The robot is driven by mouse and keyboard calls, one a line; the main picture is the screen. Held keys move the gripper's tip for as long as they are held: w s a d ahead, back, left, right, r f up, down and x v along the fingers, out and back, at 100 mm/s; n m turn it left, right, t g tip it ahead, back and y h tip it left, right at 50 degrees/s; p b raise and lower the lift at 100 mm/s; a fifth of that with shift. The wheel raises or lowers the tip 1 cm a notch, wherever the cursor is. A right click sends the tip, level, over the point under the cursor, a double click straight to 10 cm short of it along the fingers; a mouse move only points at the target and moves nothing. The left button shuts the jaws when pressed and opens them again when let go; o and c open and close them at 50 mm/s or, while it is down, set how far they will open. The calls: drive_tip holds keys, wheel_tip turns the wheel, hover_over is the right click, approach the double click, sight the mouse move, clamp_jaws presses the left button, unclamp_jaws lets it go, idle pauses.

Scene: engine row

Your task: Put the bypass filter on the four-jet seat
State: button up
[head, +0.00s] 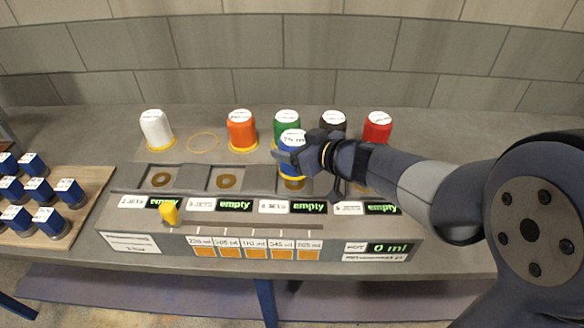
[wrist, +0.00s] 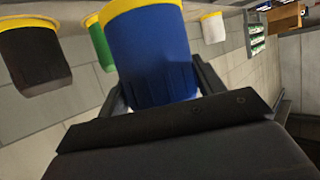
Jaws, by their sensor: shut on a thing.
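A blue filter (head: 291,142) with a white labelled top is held by my gripper (head: 300,160), which is shut on its sides. It is upright just above the third seat from the left (head: 294,185), whose brass ring partly shows beneath it. I cannot tell whether it touches the seat. The jet label (head: 273,206) below this seat is too small to read surely. In the wrist view the blue filter (wrist: 152,52) sits between the two fingers. The first seat (head: 161,180) and second seat (head: 226,181) are bare; my arm partly covers the fourth.
White (head: 156,128), orange (head: 241,128), green (head: 286,122), dark (head: 333,121) and red (head: 377,126) filters stand behind the seats. An empty yellow ring (head: 203,142) lies between white and orange.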

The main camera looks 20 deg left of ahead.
drive_tip(key=shift+f+b, duration=0.75)
drive_tip(key=shift+f, duration=1.45)
drive_tip(key=shift+f, duration=0.15)
drive_tip(key=o, duration=1.3)
drive_tip(key=shift+s+d+r, duration=0.1)
drive_tip(key=shift+d+r, duration=0.05)
drive_tip(key=shift+r, duration=0.05)
drive_tip(key=p+v, duration=0.2)
drive_tip(key=v, duration=0.9)
drive_tip(key=shift+s+d+r, duration=0.1)
drive_tip(key=shift+s+d, duration=0.05)
drive_tip(key=shift+d, duration=0.15)
